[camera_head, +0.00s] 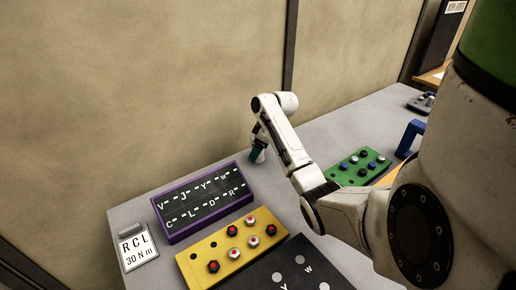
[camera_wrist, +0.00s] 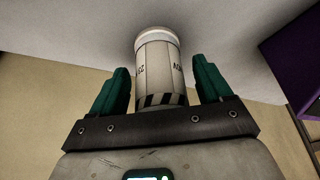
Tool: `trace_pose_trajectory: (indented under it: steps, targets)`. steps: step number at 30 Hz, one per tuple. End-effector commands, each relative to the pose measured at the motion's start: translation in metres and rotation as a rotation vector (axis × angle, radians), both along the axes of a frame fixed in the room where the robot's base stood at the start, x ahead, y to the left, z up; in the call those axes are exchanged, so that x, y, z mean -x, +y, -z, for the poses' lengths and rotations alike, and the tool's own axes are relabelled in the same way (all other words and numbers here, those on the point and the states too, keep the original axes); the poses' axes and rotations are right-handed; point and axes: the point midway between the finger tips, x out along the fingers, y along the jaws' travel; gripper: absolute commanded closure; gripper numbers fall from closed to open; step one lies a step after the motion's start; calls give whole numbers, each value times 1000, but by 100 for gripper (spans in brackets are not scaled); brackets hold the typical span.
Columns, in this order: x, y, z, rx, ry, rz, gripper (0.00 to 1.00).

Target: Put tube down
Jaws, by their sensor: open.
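The tube (camera_wrist: 158,68) is a white cylinder with dark lettering, a pale far rim and a black-and-white striped band. In the wrist view it lies between the two green fingers of my gripper (camera_wrist: 162,70), with a visible gap on each side. My gripper is open around it. In the head view my gripper (camera_head: 257,151) is low over the grey table, behind the purple-framed board, and a small pale part of the tube (camera_head: 260,158) shows beside the fingers. I cannot tell whether the tube's far end touches the table.
The purple-framed letter board (camera_head: 165,231), yellow board with red and white knobs (camera_head: 195,275) and torque card (camera_head: 138,250) stand at the front left. A green board with knobs (camera_head: 345,179) and a blue bracket (camera_head: 411,137) are to the right. A beige wall (camera_head: 150,90) rises behind the table.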

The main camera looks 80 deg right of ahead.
Motion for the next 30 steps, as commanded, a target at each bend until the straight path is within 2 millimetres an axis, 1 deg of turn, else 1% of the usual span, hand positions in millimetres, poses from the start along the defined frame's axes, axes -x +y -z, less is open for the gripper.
trace_pose_trajectory:
  steps: [5,8,11,18,21,25,30]
  targets:
    - [0,0,-4,1,-1,0,22]
    - [4,-1,-14,2,-3,0,22]
    - [11,0,-30,4,-4,1,22]
    - [29,1,-76,3,-3,0,22]
    - [36,2,-92,3,-3,0,22]
    - [42,3,-106,1,-1,-1,22]
    - [46,3,-113,0,0,0,22]
